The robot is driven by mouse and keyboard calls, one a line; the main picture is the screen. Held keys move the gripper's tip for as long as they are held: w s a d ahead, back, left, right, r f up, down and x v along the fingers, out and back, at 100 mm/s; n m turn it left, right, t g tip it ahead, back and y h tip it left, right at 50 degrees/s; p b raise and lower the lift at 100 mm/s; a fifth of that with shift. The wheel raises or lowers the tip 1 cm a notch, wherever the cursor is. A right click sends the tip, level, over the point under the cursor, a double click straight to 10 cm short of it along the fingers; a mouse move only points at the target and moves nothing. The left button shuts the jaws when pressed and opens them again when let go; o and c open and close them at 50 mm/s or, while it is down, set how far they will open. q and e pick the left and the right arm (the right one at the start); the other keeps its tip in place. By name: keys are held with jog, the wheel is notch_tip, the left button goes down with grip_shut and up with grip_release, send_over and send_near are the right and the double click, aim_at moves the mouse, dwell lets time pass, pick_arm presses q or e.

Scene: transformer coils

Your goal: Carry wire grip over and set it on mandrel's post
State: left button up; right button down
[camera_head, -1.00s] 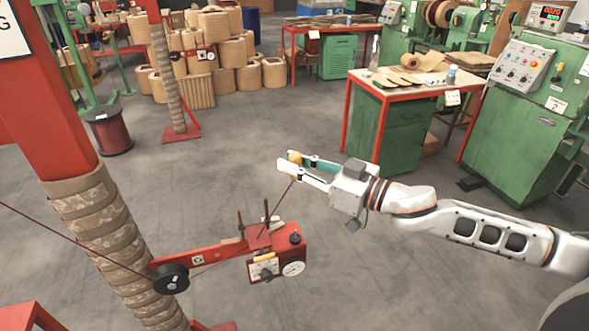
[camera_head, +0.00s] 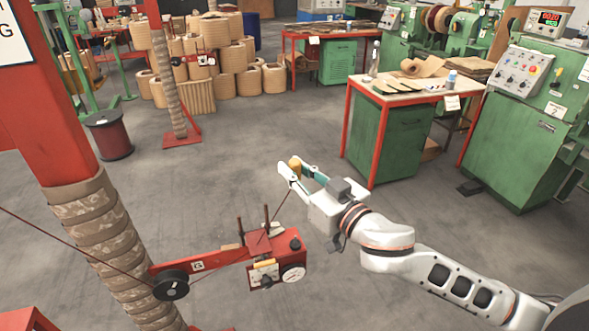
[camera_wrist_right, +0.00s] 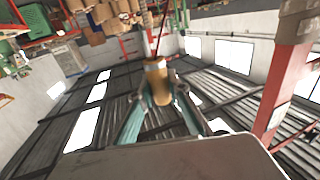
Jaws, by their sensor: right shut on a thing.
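The wire grip (camera_head: 295,163) is a small tan-orange piece between the fingertips of my right gripper (camera_head: 294,171). I cannot make out the mandrel's post for certain in either view. My left gripper is not in view.
A green workbench (camera_head: 392,135) and a green control cabinet (camera_head: 535,110) stand at the right. The grey floor between is clear.

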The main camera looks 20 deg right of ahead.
jog(key=shift+m+t+h, duration=0.5)
jog(key=shift+m+h, duration=1.2)
jog(key=shift+h, duration=0.9)
